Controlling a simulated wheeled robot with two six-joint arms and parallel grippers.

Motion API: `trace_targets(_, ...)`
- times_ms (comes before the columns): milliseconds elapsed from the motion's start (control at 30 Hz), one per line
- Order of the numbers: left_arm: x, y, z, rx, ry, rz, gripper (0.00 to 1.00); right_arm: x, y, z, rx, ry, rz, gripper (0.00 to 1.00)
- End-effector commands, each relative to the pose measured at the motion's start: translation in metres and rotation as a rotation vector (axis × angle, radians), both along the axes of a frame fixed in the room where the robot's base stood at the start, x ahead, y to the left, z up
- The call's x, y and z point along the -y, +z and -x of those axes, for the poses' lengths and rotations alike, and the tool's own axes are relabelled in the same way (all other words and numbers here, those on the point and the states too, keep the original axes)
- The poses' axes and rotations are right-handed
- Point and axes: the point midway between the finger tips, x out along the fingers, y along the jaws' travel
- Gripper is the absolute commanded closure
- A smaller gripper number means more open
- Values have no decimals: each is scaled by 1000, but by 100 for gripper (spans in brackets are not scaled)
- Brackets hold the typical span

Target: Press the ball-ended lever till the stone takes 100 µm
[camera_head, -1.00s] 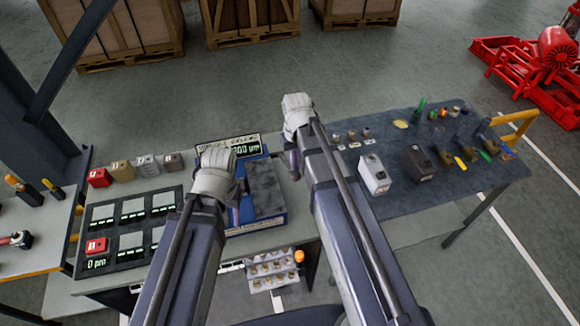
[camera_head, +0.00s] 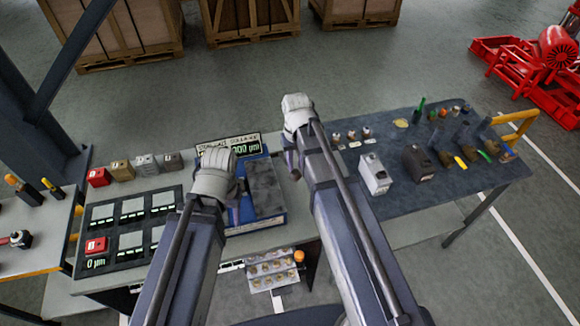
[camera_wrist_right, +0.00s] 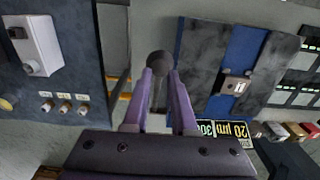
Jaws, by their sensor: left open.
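The blue machine (camera_head: 275,222) with a dark grey stone top (camera_head: 264,180) stands on the bench between my arms. A small numbered block (camera_wrist_right: 232,86) shows on the blue strip of the stone top (camera_wrist_right: 275,62). My left gripper (camera_head: 234,206) is open at the machine's left side, mostly hidden by its wrist.
Left of the machine is a dark panel (camera_head: 128,215) with several pads, a red block (camera_head: 96,245) and a reading of 0 µm. Several small blocks (camera_head: 122,170) line the back. A dark mat (camera_head: 400,205) with boxes and tools lies to the right. Crates stand behind.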

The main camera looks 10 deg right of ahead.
Motion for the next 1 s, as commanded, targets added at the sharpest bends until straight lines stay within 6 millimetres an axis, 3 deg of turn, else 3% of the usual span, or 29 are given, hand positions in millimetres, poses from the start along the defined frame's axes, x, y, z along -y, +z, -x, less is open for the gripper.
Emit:
trace_targets(500,0,-32,0,0,0,0,50,0,-32,0,1,0,0,75)
trace_targets(800,0,-34,0,0,0,0,50,0,-34,0,2,0,0,75)
trace_targets(1000,0,-46,0,0,0,0,50,0,-46,5,1,0,0,75)
